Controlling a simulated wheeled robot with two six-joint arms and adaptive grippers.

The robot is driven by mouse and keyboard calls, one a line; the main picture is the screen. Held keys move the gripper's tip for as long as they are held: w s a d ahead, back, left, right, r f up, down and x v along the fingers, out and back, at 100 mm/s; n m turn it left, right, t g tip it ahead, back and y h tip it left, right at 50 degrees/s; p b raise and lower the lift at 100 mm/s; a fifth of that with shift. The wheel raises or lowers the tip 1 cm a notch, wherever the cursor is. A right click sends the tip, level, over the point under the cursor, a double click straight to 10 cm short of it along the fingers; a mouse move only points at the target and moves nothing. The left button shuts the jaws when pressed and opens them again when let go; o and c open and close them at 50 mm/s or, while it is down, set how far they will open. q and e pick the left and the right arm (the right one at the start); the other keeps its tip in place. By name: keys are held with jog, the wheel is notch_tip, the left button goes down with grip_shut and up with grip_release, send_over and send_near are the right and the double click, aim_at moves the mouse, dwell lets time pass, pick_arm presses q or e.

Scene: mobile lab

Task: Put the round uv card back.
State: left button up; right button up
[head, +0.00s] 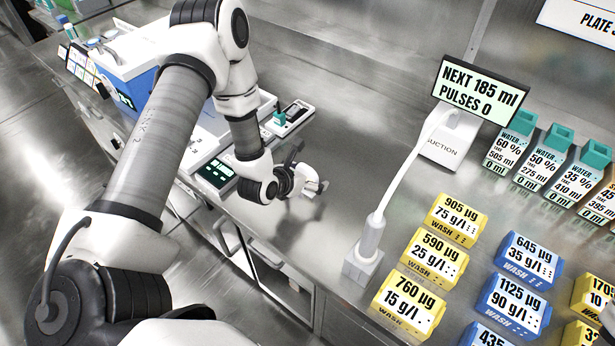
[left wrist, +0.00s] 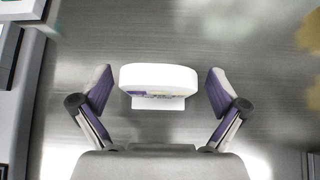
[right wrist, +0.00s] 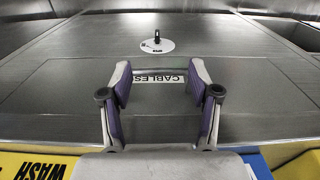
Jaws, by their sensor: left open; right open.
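In the head view my left gripper (head: 308,184) is low over the steel counter (head: 300,235). My right gripper (right wrist: 158,80) is open and empty. A round white disc (right wrist: 154,46) with a dark knob lies beyond it; its small print is unclear.
A suction stand (head: 450,138) with a white hose and a display (head: 480,88) stands right of my left gripper. Yellow wash blocks (head: 435,255) and blue ones (head: 525,260) fill the front right. Instruments (head: 215,172) lie to the left.

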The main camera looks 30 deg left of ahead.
pick_arm(q)
jog(key=shift+s, duration=0.1)
jog(key=shift+c, duration=0.4)
jog(key=shift+r, duration=0.1)
jog(key=c, duration=1.1)
jog(key=shift+c, duration=0.2)
jog(key=shift+r, duration=0.1)
